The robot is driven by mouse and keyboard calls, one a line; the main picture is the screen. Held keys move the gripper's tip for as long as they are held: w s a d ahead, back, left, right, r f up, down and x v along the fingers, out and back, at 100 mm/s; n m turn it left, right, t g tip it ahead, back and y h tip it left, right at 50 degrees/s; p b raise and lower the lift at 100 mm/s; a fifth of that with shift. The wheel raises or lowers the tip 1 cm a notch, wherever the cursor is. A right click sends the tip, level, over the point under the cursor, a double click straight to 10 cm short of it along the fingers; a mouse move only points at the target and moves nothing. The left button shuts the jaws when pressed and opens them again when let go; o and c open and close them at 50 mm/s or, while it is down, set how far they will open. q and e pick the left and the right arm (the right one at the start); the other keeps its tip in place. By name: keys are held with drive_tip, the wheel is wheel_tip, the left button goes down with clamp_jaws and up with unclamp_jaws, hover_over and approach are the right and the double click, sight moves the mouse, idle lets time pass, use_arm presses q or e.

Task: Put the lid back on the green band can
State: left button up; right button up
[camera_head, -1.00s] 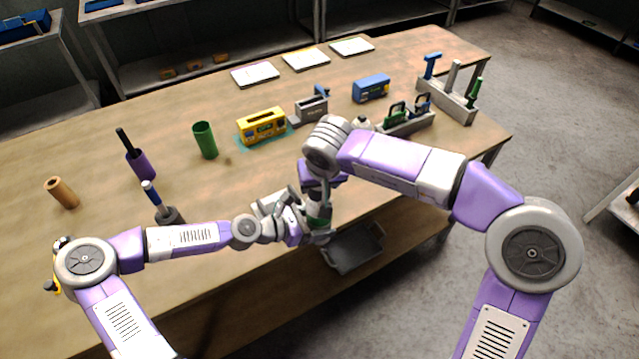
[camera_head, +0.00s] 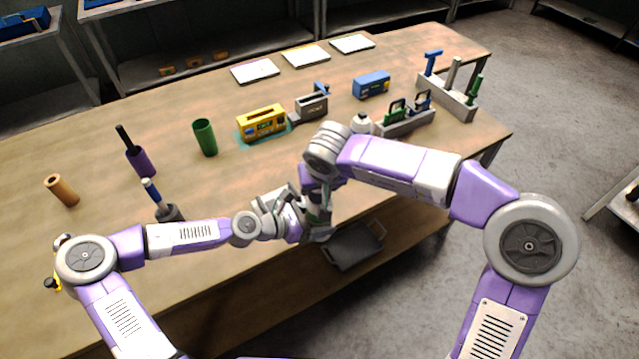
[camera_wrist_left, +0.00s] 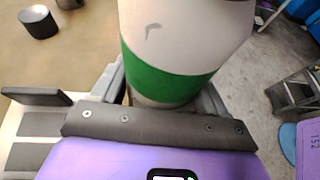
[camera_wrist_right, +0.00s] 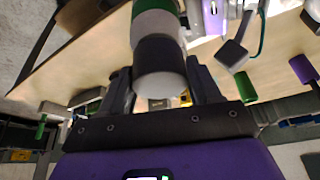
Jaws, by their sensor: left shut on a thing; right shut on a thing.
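The green band can (camera_head: 318,217) is white with a green band; it also fills the top of the left wrist view (camera_wrist_left: 180,75). My left gripper (camera_head: 303,222) is shut around its lower part, in front of the table's near edge. My right gripper (camera_head: 316,188) is just above and shut on the lid. In the right wrist view the lid appears as a dark ring with a pale end (camera_wrist_right: 160,80) between the fingers, in line with the can (camera_wrist_right: 157,25). The lid looks close against the can; whether it touches or is seated I cannot tell.
On the table stand a green cup (camera_head: 205,138), a yellow box (camera_head: 262,122), a grey holder (camera_head: 311,106), a blue box (camera_head: 371,85) and a white bottle (camera_head: 362,123). A tool rack (camera_head: 450,98) is at far right. A dark tray (camera_head: 352,247) lies below the front edge.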

drive_tip(key=shift+f, duration=0.45)
drive_tip(key=o, duration=1.1)
drive_tip(key=shift+c, duration=0.2)
drive_tip(key=v, duration=1.2)
drive_tip(key=shift+f, duration=0.1)
